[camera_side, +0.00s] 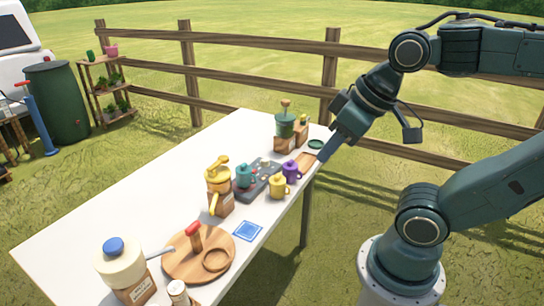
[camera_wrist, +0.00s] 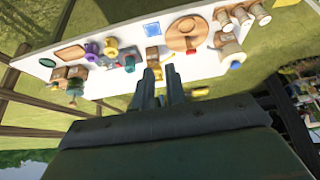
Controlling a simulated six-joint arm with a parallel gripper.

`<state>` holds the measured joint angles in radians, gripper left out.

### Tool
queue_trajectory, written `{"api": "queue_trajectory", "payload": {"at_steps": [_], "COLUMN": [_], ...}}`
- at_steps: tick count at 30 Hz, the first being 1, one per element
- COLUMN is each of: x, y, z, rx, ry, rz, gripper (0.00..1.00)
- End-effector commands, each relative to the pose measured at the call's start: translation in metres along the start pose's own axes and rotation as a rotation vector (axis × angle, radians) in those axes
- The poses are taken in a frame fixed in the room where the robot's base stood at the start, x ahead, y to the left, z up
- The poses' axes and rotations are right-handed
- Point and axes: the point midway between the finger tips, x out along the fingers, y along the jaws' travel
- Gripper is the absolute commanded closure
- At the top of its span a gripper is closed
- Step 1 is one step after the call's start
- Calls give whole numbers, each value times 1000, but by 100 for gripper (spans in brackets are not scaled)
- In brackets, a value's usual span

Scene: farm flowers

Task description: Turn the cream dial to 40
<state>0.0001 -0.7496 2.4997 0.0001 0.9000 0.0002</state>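A dark grey panel (camera_side: 252,191) lies on the white table with a small cream knob, which looks like the cream dial (camera_side: 265,162), near its far end. Its markings are too small to read. A teal mug (camera_side: 243,176) stands at the panel's left part. In the wrist view the panel (camera_wrist: 112,65) is partly hidden by mugs, and I cannot make out the dial there. My gripper (camera_side: 321,158) is above the table's right edge, to the right of the panel and apart from it. In the wrist view its fingers (camera_wrist: 161,72) are apart with nothing between them.
A blue square (camera_side: 248,231) lies in front. The table's left part is clear.

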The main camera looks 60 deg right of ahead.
Motion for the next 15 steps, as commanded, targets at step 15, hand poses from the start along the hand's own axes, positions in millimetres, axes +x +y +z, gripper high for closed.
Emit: {"api": "queue_trajectory", "payload": {"at_steps": [15], "x": [5], "y": [25], "z": [-59], "rx": [219], "ry": [-45], "rz": [76], "gripper": [47]}}
